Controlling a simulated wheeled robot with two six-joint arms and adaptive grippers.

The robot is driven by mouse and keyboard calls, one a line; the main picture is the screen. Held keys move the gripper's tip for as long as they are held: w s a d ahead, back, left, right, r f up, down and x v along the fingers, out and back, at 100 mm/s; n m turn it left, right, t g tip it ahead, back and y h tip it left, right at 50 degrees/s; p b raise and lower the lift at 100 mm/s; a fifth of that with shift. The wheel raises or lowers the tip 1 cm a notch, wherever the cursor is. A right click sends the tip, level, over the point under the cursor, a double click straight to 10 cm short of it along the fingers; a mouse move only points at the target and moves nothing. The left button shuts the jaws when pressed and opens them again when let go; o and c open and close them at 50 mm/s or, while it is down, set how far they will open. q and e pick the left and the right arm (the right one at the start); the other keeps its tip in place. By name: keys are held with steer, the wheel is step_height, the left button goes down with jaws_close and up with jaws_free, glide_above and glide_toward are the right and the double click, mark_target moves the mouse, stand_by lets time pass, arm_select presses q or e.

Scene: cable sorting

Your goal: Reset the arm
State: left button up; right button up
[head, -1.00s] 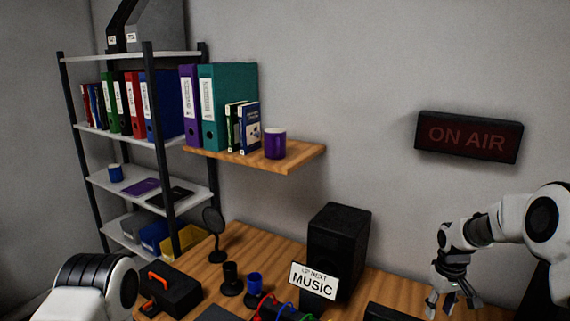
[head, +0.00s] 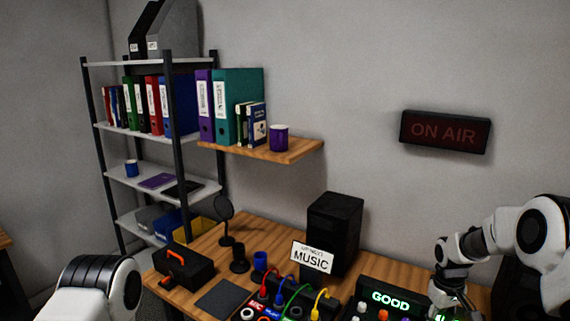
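My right arm comes in from the right edge in the head view. Its gripper (head: 452,300) points down over the right end of a black panel with a lit green "GOOD" display (head: 390,300). The fingers are dark and partly lost against the panel, so their opening is unclear. My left arm shows only as a white and black link at the lower left; its gripper is outside the picture. Red, blue, green and yellow cables (head: 293,292) stand plugged into a black box with coloured sockets at the bottom middle.
On the wooden table (head: 205,240) stand a black toolbox (head: 180,268), a black speaker (head: 334,228), a "MUSIC" sign (head: 312,257), a round dark stand (head: 225,210) and two small cups. A shelf rack (head: 180,150) and wall shelf (head: 290,152) stand behind. The "ON AIR" sign (head: 444,131) is dark.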

steer(key=s+a+f+g+b, duration=0.2)
steer(key=s+a+f+b, duration=0.15)
steer(key=s+f, duration=0.65)
steer(key=s+a+f+g+b, duration=0.2)
steer(key=s+a+f, duration=0.3)
steer(key=s+f, duration=0.55)
arm_select(q)
step_height(320, 180, down, 9)
steer(key=w+b, duration=0.1)
steer(key=b, duration=0.1)
arm_select(e)
steer(key=s+a+f+m+t, duration=0.1)
steer(key=s+a+f+t, duration=0.1)
steer(key=s, duration=0.5)
steer(key=s+a+f+m+t, duration=0.1)
steer(key=s+a+f+t, duration=0.1)
steer(key=s, duration=0.5)
steer(key=shift+s+a+f+t+y, duration=0.2)
steer(key=shift+s+f+t+y, duration=0.15)
steer(key=shift+f, duration=0.5)
